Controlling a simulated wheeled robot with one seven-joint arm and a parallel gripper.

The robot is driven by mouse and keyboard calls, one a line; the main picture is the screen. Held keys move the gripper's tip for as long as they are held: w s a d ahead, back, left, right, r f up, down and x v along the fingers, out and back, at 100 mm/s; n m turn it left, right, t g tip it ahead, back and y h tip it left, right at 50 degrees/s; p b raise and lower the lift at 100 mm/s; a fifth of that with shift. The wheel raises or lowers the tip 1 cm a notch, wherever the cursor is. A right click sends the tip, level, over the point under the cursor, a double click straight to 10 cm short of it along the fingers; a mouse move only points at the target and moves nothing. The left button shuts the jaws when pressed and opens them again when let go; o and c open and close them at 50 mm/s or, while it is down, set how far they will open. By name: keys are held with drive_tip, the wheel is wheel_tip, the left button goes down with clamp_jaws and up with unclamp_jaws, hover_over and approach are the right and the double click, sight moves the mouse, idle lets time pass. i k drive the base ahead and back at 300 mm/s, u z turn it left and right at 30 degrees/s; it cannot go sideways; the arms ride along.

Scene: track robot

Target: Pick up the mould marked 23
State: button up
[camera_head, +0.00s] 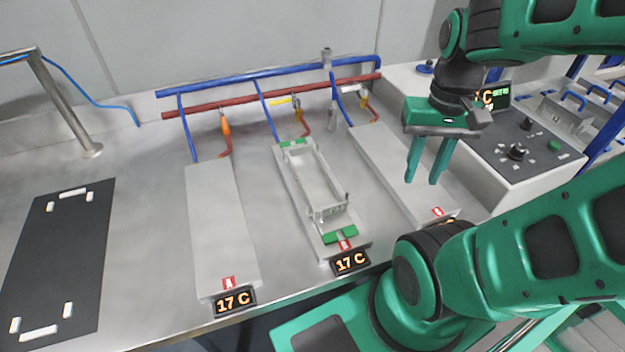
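One open rectangular metal mould (318,180) sits on the middle plate (335,251), between green pads at the plate's two ends. A small mark shows on its near end, but it is too small to read, so I cannot tell whether it is 23. My gripper (422,180) is above the right plate (388,165), to the right of the mould. Its two green fingers point down, apart, with nothing between them.
The left plate (220,230) is bare. Small displays (235,301) read 17 C at the front edge. Blue and red pipes (270,97) run along the back. A control box (515,150) stands at the right. A black mat (60,265) with white markers lies at the left.

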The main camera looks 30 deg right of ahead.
sight(326, 202)
drive_tip(key=k, duration=0.5)
drive_tip(key=z, duration=2.75)
drive_tip(key=k, duration=1.15)
drive_tip(key=u, duration=0.9)
